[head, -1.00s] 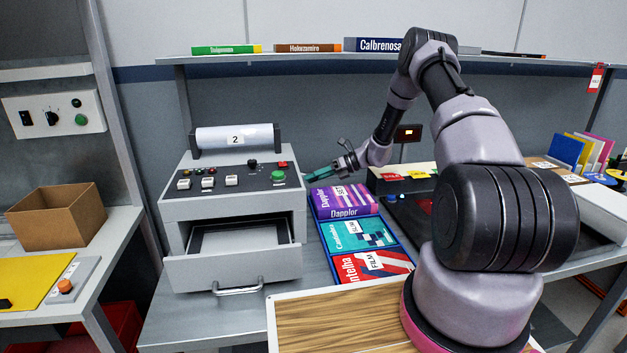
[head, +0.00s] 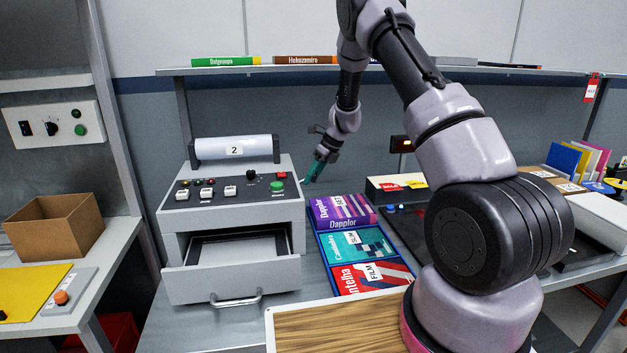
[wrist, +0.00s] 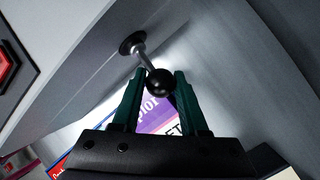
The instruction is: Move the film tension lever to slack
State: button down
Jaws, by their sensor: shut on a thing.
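The film tension lever (wrist: 143,55) in the wrist view is a short metal rod with a round black knob (wrist: 160,82), rising from a dark round collar on the grey machine's sloping side. My gripper (wrist: 157,80) has its two green fingers around the knob, one on each side, shut on it. In the head view my gripper (head: 309,177) reaches down to the right side of the grey machine (head: 232,225). The lever is too small to make out there.
The machine has a film roll marked 2 (head: 233,149), a button panel and an open drawer (head: 230,280). Several colourful boxes (head: 345,212) lie right of it. A red button (wrist: 10,68) shows at the wrist view's left edge. A shelf (head: 370,70) runs above.

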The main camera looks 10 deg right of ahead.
jog(key=shift+w+a+r+h, duration=0.1)
jog(key=shift+w+r+h, duration=0.15)
jog(key=shift+r+h, duration=0.15)
jog(key=c, duration=0.6)
grip_release()
jog(key=shift+o, duration=0.7)
jog(key=shift+s+f, duration=0.1)
jog(key=shift+f, duration=0.1)
jog(key=v, duration=1)
jog(key=shift+r, duration=0.35)
